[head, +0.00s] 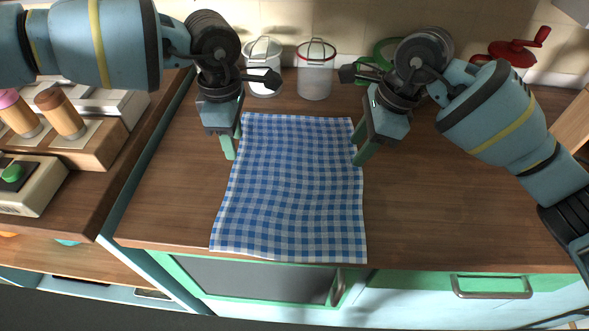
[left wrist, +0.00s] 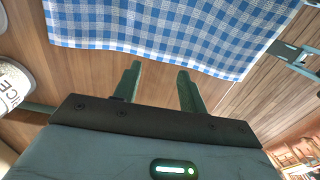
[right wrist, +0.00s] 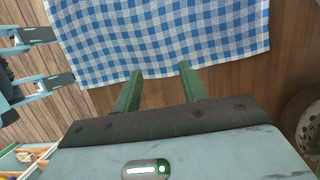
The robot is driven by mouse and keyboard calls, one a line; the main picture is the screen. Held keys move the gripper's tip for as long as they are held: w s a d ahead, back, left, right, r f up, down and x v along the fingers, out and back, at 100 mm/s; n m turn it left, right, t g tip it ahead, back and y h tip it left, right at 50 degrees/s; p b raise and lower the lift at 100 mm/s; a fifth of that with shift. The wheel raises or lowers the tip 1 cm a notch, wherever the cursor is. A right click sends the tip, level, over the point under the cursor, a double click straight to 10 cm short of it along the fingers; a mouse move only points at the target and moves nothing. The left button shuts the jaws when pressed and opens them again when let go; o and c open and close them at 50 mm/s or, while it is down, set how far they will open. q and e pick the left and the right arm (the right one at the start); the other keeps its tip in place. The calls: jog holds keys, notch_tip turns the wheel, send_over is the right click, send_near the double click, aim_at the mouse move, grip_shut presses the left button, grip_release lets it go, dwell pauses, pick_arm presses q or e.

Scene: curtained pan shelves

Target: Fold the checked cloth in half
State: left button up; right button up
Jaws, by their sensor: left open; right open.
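A blue-and-white checked cloth (head: 293,190) lies spread out and slightly wavy on the wooden counter; its near edge reaches the counter's front edge. It also shows in the left wrist view (left wrist: 180,25) and the right wrist view (right wrist: 165,35). My left gripper (head: 233,142) is open and empty at the cloth's far left corner. Its fingers (left wrist: 157,82) point at the cloth's edge. My right gripper (head: 362,148) is open and empty beside the cloth's right edge, near the far right corner. Its fingers (right wrist: 160,82) point at the cloth's edge.
Two white canisters (head: 314,80) stand behind the cloth against the wall. A green round item (head: 384,50) and a red hand-cranked device (head: 512,50) are at the back right. A raised wooden unit (head: 90,150) stands at left. The counter (head: 450,205) right of the cloth is clear.

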pick_arm(q)
send_over(241, 172)
jog(key=f, duration=0.5)
jog(key=shift+w, duration=0.2)
pick_arm(e)
send_over(349, 178)
jog(key=f, duration=0.5)
jog(key=shift+w+d+f, duration=0.1)
jog(key=shift+d+f, duration=0.05)
jog(key=shift+d, duration=0.25)
pick_arm(q)
jog(key=shift+f, duration=1)
pick_arm(e)
jog(key=shift+f, duration=0.9)
pick_arm(q)
jog(key=shift+f, duration=0.2)
pick_arm(e)
jog(key=shift+f, duration=0.25)
pick_arm(q)
jog(key=shift+s+f, duration=0.15)
grip_shut()
pick_arm(e)
jog(key=shift+f, duration=0.1)
grip_shut()
